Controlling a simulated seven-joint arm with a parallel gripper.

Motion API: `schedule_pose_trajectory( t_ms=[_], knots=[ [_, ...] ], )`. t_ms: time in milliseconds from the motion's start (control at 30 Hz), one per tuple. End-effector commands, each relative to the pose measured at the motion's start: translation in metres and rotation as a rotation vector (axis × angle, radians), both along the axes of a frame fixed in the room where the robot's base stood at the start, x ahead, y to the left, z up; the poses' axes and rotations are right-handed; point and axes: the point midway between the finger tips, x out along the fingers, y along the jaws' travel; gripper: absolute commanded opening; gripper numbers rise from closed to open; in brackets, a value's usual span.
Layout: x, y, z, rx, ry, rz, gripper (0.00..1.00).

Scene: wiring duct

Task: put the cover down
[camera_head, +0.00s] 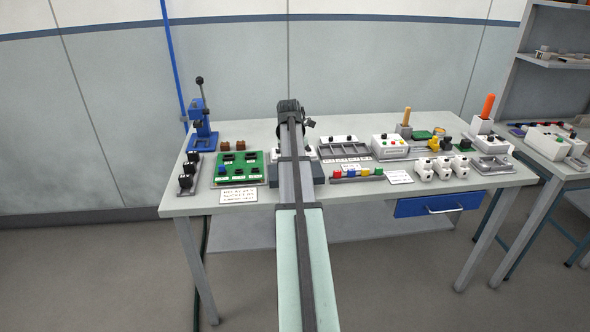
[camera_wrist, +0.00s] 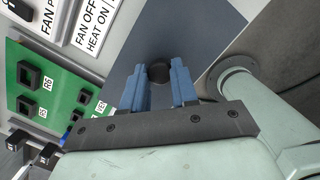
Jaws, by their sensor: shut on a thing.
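The cover (camera_wrist: 205,28) is a flat blue-grey plate with a round black knob (camera_wrist: 159,74). In the wrist view, my gripper (camera_wrist: 160,82) has its two blue fingers on either side of the knob and is shut on it. In the head view, parts of the cover (camera_head: 319,172) show on both sides of my arm, near the bench's front edge. My arm hides its middle and my gripper there. What lies under the cover is hidden. I cannot tell whether it touches the bench or hangs just above it.
A green board (camera_head: 240,167) with black sockets is close on the left of the cover. A row of coloured buttons (camera_head: 356,174) is close on its right. Printed labels (camera_wrist: 92,22) lie nearby. The grey bench (camera_head: 185,207) is crowded, with bare strips along its front edge.

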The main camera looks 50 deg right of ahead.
Motion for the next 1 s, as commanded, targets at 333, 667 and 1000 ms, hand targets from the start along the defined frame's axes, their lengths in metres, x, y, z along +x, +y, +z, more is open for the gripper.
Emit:
schedule_pose_trajectory(
  t_ms=[333, 667, 1000],
  knots=[
    [0.000, 0.000, -0.029, -0.001, -0.001, 0.000, 0.04],
    [0.000, 0.000, -0.032, 0.000, 0.000, 0.000, 0.30],
    [0.000, 0.000, -0.032, 0.000, 0.000, 0.000, 0.54]
  ],
)
